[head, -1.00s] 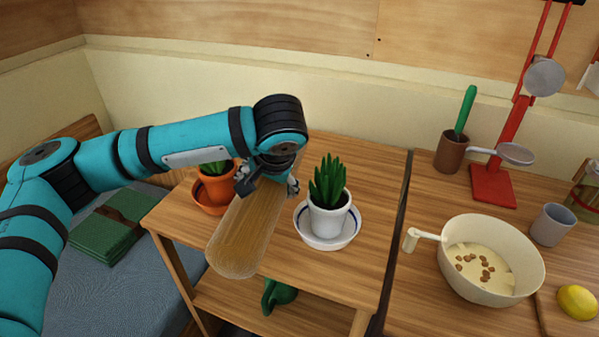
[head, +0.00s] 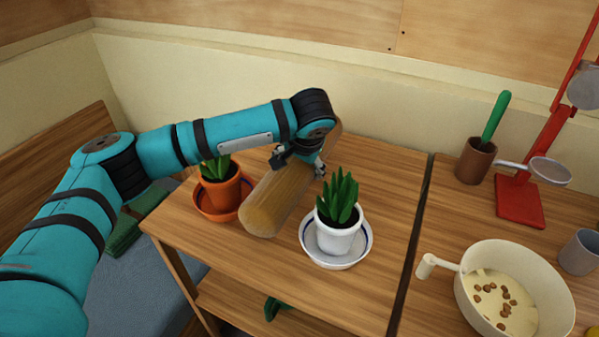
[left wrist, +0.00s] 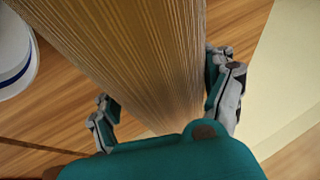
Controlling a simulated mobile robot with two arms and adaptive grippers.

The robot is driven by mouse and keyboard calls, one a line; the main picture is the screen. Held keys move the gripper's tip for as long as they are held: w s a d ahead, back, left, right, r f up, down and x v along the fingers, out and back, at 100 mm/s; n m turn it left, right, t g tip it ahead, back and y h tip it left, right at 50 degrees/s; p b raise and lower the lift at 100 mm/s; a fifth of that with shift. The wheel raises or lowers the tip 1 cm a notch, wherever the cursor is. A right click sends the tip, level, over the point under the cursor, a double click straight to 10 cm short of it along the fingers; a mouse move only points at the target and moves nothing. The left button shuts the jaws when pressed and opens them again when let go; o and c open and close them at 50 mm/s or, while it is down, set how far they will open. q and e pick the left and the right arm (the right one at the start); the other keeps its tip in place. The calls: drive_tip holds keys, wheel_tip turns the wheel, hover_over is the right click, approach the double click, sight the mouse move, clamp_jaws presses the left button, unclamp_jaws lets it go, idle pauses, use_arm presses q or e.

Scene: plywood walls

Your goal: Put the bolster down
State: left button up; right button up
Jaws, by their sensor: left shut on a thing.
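The bolster (head: 268,207) is a long brown, wood-grained roll. In the head view it lies lengthwise over the small wooden table (head: 250,262), between two potted plants. My left gripper (head: 299,168) is shut on it near its far end. In the left wrist view the bolster (left wrist: 135,60) runs between the two fingers (left wrist: 165,98). Its underside is hidden, and I cannot tell whether it touches the tabletop. My right gripper is in neither view.
An orange pot (head: 221,190) stands close left of the bolster, and a white pot (head: 337,235) on a saucer stands to the right. A counter with a cream pan (head: 470,300), brown cup (head: 474,160) and red stand (head: 520,203) is farther right. The table's front is clear.

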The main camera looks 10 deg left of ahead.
use_arm(q)
drive_tip(key=shift+w+f, duration=0.1)
drive_tip(key=shift+f, duration=1.45)
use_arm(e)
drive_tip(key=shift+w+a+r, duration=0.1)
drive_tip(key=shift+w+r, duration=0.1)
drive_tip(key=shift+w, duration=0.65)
use_arm(q)
drive_tip(key=shift+f, duration=0.1)
drive_tip(key=o, duration=1.2)
drive_tip(key=shift+o, duration=0.9)
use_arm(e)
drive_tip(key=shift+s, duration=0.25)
